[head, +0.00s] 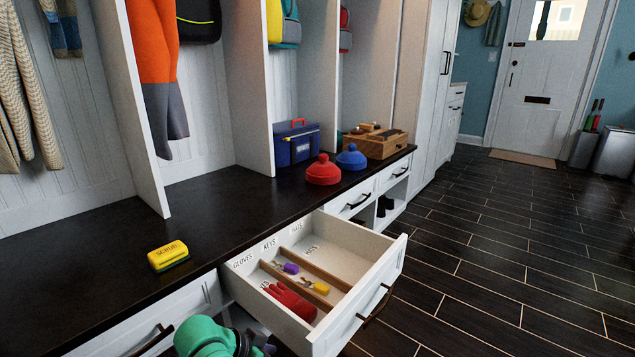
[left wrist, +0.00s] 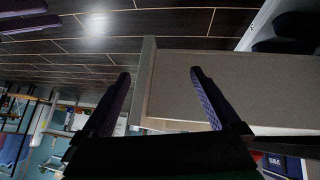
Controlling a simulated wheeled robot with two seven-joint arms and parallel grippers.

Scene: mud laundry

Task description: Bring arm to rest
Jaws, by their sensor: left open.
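My left arm (head: 205,338) shows at the bottom of the head view, low in front of the bench and left of the open drawer (head: 390,268). In the left wrist view my left gripper (left wrist: 160,98) is open, its two dark fingers spread with nothing held between them. A pale panel (left wrist: 220,85) lies beyond the fingers; it looks like part of the drawer, and I cannot tell how near it is.
The drawer holds a red glove (head: 291,300), a purple-tagged key (head: 289,268) and a yellow-tagged key (head: 318,287) between dividers. A yellow sponge (head: 168,255), red hat (head: 323,171), blue hat (head: 352,158) and wooden box (head: 376,143) sit on the bench.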

